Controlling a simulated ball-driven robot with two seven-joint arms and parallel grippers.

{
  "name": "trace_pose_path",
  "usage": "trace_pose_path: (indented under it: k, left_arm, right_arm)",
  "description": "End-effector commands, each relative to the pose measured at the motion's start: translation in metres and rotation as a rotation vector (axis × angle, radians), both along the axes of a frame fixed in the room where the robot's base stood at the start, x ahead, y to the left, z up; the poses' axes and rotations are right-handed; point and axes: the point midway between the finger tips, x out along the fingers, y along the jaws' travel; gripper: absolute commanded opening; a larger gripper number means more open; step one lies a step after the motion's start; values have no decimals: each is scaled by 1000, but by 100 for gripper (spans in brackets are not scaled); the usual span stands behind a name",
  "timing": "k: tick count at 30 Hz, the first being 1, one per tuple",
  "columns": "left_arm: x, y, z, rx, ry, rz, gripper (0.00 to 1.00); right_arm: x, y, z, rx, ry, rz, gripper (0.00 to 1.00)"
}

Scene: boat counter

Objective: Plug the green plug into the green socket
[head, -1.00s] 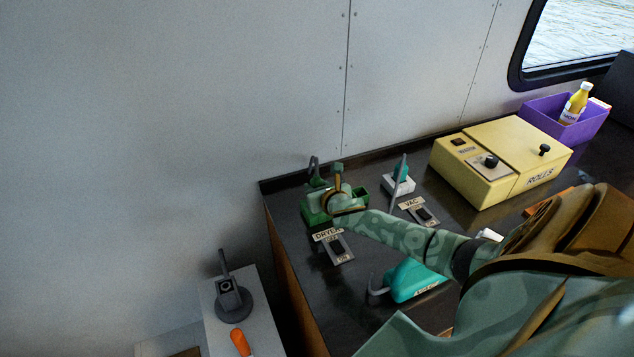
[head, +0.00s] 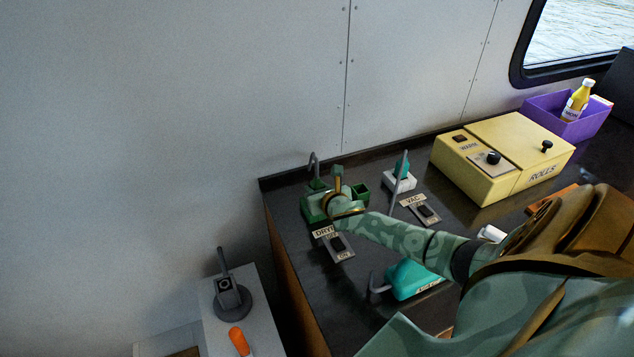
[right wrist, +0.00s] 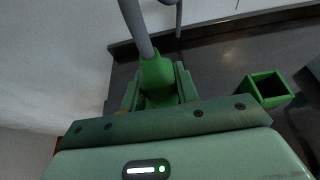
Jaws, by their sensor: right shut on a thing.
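The green plug (right wrist: 157,76), with a thick grey cable rising from it, is held between the fingers of my right gripper (right wrist: 158,92) in the right wrist view. In the head view the right gripper (head: 320,203) is at the counter's far left corner, with the plug (head: 317,184) and its cable at its far side. The green socket (right wrist: 265,90), a square open-topped box, stands right of the plug in the wrist view, apart from it and empty. It also shows just right of the gripper in the head view (head: 361,191). My left gripper is out of view.
A DRYER switch (head: 338,247) lies just in front of the gripper. A white socket with a teal plug (head: 402,168), a VAC switch (head: 424,210) and a yellow ROLLS box (head: 500,158) stand to the right. A teal thing (head: 412,281) lies under my arm. The wall is close behind.

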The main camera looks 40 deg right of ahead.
Motion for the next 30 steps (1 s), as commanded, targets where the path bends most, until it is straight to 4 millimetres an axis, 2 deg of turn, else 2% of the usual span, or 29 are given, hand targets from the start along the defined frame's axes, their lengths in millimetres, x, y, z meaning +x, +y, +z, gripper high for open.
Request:
trace_pose_path:
  k: [22, 23, 25, 30]
  left_arm:
    - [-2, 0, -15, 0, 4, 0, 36]
    - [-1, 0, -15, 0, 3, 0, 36]
    - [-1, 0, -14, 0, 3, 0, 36]
    - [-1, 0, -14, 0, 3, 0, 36]
  right_arm:
    - [0, 0, -19, 0, 0, 1, 8]
    - [0, 0, -19, 0, -1, 1, 36]
    - [0, 0, -18, 0, -1, 1, 56]
    - [0, 0, -18, 0, -1, 1, 56]
